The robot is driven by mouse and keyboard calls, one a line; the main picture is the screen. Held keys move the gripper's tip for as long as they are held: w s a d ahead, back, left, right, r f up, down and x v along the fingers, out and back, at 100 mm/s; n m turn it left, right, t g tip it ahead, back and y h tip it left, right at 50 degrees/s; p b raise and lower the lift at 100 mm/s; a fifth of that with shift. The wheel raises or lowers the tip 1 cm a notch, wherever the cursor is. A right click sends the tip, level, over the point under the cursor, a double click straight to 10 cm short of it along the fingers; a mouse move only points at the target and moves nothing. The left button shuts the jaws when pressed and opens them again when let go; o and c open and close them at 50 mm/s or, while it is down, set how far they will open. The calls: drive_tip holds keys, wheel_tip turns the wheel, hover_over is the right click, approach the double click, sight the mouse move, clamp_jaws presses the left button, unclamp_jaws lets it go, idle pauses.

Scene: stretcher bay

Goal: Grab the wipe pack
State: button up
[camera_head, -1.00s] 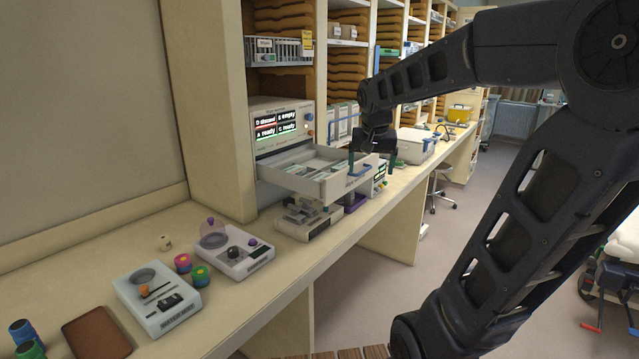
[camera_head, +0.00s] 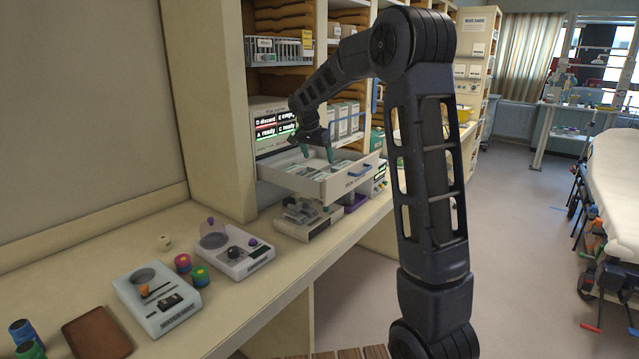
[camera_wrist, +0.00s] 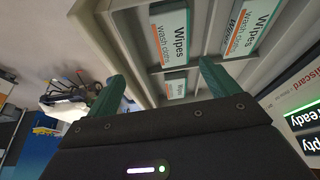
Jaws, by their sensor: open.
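Several white, green and orange packs lie in the compartments of an open drawer (camera_head: 318,191) in the head view. In the wrist view, a wipe pack (camera_wrist: 171,36) labelled "Wipes" lies ahead of my fingers. A second wipe pack (camera_wrist: 252,27) lies to its right, and a smaller-looking one (camera_wrist: 176,86) shows nearer, between my fingertips. My gripper (camera_head: 317,158) is over the drawer. In the wrist view my gripper's green fingers (camera_wrist: 160,88) are spread, with nothing held. Whether they touch any pack cannot be told.
Thin dividers split the drawer. A display unit (camera_head: 270,122) stands behind it, showing discard, empty and ready labels. Shelves rise behind. On the counter are a white device (camera_head: 156,300), another with a dome (camera_head: 236,250), small coloured pots (camera_head: 200,275) and a brown pad (camera_head: 97,333).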

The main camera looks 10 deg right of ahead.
drive_tip(key=w+a, duration=0.1)
drive_tip(key=w, duration=0.1)
hover_over(319, 178)
drive_tip(key=s, duration=0.2)
drive_tip(key=f, duration=0.4)
drive_tip(key=a+f, duration=0.1)
drive_tip(key=f, duration=0.1)
drive_tip(key=shift+w+f, duration=0.1)
drive_tip(key=shift+w+a+x, duration=0.1)
drive_tip(key=shift+w+x, duration=0.05)
drive_tip(key=shift+x, duration=1.15)
drive_tip(key=shift+w+a+x, duration=0.1)
drive_tip(key=shift+x, duration=1.15)
drive_tip(key=c, duration=1.1)
